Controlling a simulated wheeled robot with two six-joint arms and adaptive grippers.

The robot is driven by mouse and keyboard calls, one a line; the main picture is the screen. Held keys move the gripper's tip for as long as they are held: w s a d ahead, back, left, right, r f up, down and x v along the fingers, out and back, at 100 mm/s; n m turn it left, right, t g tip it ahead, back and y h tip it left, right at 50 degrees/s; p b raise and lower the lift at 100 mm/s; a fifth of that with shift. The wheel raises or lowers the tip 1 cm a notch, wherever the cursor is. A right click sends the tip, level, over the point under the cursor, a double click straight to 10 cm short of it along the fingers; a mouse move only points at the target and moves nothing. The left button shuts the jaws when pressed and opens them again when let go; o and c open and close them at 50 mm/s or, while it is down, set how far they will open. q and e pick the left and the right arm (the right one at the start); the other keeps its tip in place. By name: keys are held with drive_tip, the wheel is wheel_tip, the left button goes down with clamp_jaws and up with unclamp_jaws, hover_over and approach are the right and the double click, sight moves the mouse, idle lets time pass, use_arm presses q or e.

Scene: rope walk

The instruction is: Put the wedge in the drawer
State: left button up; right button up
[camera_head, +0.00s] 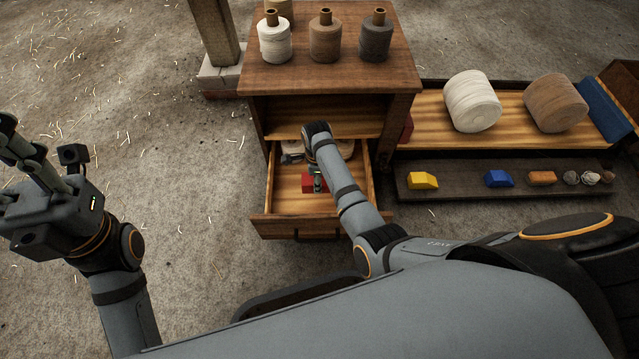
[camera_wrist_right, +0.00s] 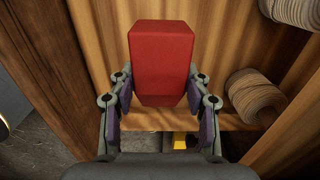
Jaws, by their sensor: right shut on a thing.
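The wedge is a red block (camera_head: 308,183), within the outline of the pulled-out wooden drawer (camera_head: 286,226). My right gripper (camera_head: 318,183) reaches down over the drawer from above and is shut on the wedge. In the right wrist view the wedge (camera_wrist_right: 161,55) sits between the two fingers of this gripper (camera_wrist_right: 161,92). Whether its underside touches the drawer floor I cannot tell. My right forearm hides the right part of the drawer. My left gripper (camera_head: 22,155) is empty at the far left, fingers apart, partly cut by the picture edge.
Twine spools lie in the back of the drawer; one shows in the right wrist view (camera_wrist_right: 257,96). Bottle-like spools, one of them white (camera_head: 274,40), stand on the cabinet top (camera_head: 330,75). A lower shelf (camera_head: 460,195) at right holds a yellow block (camera_head: 422,181) and a blue block (camera_head: 498,179).

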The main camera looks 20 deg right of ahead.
wheel_tip(320, 180, down, 6)
drive_tip(key=b, duration=0.4)
drive_tip(key=shift+f, duration=0.25)
drive_tip(key=shift+r, duration=0.1)
wheel_tip(320, 180, down, 4)
drive_tip(key=b, duration=0.2)
drive_tip(key=shift+r+b, duration=0.15)
drive_tip(key=shift+b, duration=0.2)
drive_tip(key=shift+r, duration=0.1)
drive_tip(key=o, duration=1.3)
drive_tip(key=shift+c, duration=0.2)
